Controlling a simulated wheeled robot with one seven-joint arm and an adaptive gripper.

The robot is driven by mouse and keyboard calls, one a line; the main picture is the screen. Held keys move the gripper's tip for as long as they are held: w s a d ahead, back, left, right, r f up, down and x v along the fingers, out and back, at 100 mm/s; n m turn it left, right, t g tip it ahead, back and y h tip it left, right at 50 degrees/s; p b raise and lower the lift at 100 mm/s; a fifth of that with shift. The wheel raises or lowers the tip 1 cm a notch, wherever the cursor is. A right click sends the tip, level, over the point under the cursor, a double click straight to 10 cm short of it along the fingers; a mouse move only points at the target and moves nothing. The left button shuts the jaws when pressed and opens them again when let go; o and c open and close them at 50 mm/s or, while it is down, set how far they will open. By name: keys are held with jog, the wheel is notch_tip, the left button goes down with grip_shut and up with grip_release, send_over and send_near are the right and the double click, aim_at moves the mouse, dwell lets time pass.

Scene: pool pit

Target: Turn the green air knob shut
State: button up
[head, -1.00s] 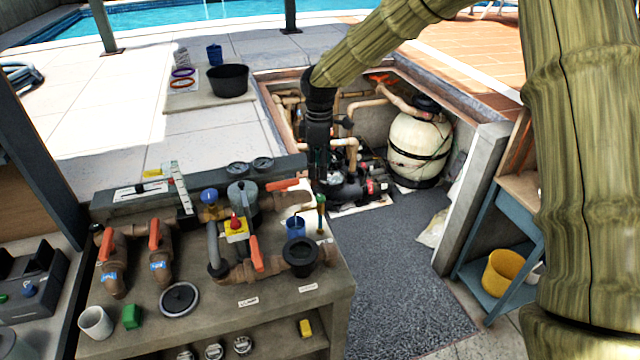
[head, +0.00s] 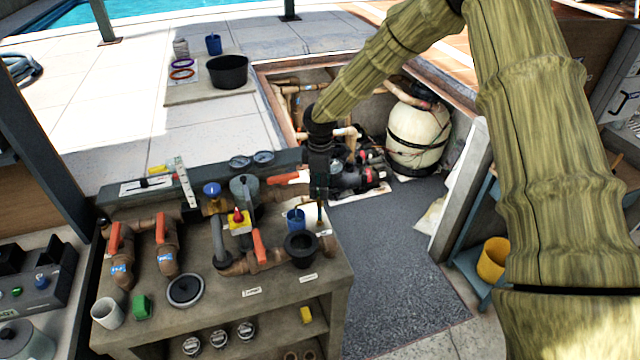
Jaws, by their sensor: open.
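My gripper (head: 319,192) points down over the right back part of the bench, beside the blue cup (head: 295,219). It is open, with its dark fingers seen nearly edge-on. The green air knob is hidden or too small to make out in this view. Its spot, right of the blue cup, lies behind or just under my fingertips. I cannot tell whether the fingers are around the knob or touching it.
The bench (head: 235,290) holds pipes with orange-handled valves (head: 259,247), a black open fitting (head: 301,249), a green block (head: 141,306) and a white cup (head: 107,313). Behind are the pump (head: 350,178) and cream filter tank (head: 415,138). Grey floor right of the bench is clear.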

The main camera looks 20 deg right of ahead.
jog(key=shift+f, duration=0.3)
jog(key=shift+s, duration=0.1)
jog(key=c, duration=1.1)
jog(key=shift+o, duration=0.2)
